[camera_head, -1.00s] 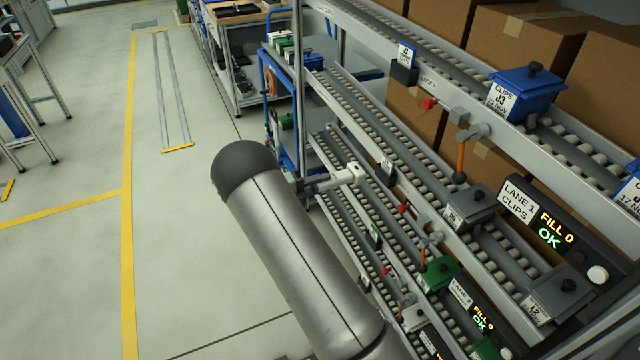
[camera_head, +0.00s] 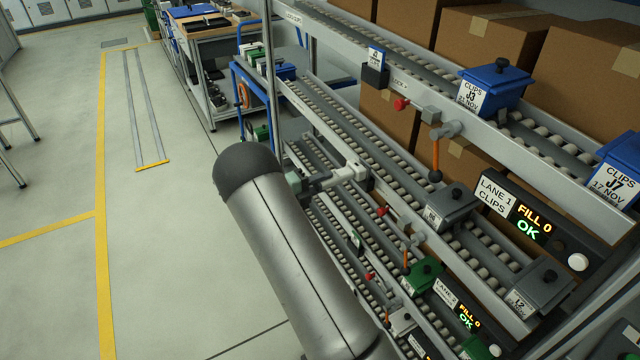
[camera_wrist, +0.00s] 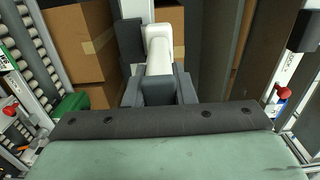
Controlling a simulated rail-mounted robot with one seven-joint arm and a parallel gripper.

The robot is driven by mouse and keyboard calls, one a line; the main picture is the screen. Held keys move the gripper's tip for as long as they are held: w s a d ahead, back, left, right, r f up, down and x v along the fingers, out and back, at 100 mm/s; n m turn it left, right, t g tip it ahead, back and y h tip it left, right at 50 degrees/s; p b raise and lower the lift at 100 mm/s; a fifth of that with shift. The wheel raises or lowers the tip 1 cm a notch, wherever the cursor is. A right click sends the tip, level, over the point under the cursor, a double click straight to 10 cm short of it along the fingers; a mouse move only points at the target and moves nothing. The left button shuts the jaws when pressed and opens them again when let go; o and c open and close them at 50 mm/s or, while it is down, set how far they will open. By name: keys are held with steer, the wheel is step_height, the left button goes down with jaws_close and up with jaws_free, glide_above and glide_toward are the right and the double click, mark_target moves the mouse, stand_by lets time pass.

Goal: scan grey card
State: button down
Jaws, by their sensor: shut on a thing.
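My gripper (camera_wrist: 158,90) is shut on a pale tool with a white rounded body (camera_wrist: 160,52), which looks like a hand scanner. In the head view this white tool (camera_head: 343,175) is held out past the end of my arm, in front of the roller lanes. One grey bin (camera_head: 451,207) with a small label stands on a lane to its right. Another grey bin (camera_head: 541,291), labelled L2, stands lower right. I cannot tell which of the small labels is the grey card.
The flow rack's lane 1 display (camera_head: 527,222) reads FILL 0, OK. Blue bins (camera_head: 497,88) stand on the upper lane, with cardboard boxes (camera_head: 488,38) behind. An orange-handled lever (camera_head: 436,155) hangs from the rail. The floor (camera_head: 60,280) on the left is clear.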

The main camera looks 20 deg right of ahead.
steer(key=shift+w+d+p, duration=0.1)
steer(key=shift+d+p, duration=0.35)
steer(key=shift+d, duration=0.25)
stand_by(2.4)
steer(key=shift+s+a+p, duration=0.2)
steer(key=shift+a+p, duration=0.25)
steer(key=shift+a, duration=1.6)
steer(key=shift+s+a+p, duration=0.15)
steer(key=shift+a+p, duration=0.3)
steer(key=shift+a, duration=1.55)
